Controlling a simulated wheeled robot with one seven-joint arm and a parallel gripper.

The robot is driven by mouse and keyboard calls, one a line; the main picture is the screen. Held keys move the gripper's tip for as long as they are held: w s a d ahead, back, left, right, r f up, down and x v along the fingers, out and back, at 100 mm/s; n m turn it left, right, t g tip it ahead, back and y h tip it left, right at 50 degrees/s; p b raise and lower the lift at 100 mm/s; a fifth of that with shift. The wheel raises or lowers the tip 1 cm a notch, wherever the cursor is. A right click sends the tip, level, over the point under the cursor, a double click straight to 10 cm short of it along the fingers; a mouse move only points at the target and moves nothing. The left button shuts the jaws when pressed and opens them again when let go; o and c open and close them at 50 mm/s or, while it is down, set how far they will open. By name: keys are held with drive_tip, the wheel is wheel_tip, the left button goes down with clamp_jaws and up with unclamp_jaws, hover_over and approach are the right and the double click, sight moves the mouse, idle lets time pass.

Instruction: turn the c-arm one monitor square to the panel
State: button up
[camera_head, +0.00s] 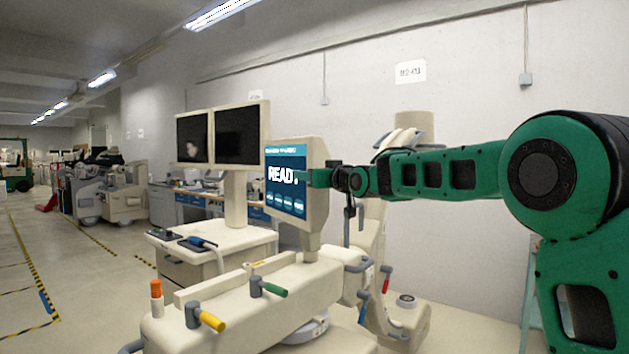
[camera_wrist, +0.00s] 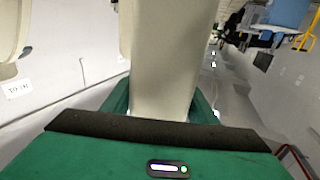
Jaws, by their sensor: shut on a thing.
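The c-arm monitor (camera_head: 287,182) is a cream-framed screen on a short post above the cream c-arm body (camera_head: 262,293). Its blue screen reads "READ." and faces left toward the front, angled to my view. My gripper (camera_head: 312,178) reaches in from the right at the monitor's right edge and is shut on the monitor. The fingertips are mostly hidden by the frame and arm. In the wrist view the cream monitor edge (camera_wrist: 170,60) stands between the green fingers.
Two dark screens (camera_head: 221,134) stand on a cart behind to the left. Yellow (camera_head: 212,321) and green (camera_head: 274,290) handles stick out of the c-arm body. A c-arm part (camera_head: 372,240) stands behind my arm. Open floor lies at the left.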

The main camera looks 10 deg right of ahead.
drive_tip(key=shift+o, duration=0.7)
drive_tip(key=shift+h, duration=0.4)
drive_tip(key=d, duration=0.4)
drive_tip(key=shift+w+r, duration=0.1)
drive_tip(key=shift+w, duration=0.05)
drive_tip(key=shift+r, duration=0.25)
drive_tip(key=o, duration=1.3)
drive_tip(key=shift+f, duration=0.1)
drive_tip(key=shift+y, duration=0.3)
drive_tip(key=shift+d+r+v, duration=0.1)
drive_tip(key=shift+r+v, duration=0.05)
drive_tip(key=shift+v, duration=2.15)
drive_tip(key=shift+d+r+v, duration=0.1)
drive_tip(key=shift+r+v, duration=0.1)
drive_tip(key=shift+v, duration=2.05)
drive_tip(key=shift+r+v, duration=0.15)
drive_tip(key=shift+v, duration=2.15)
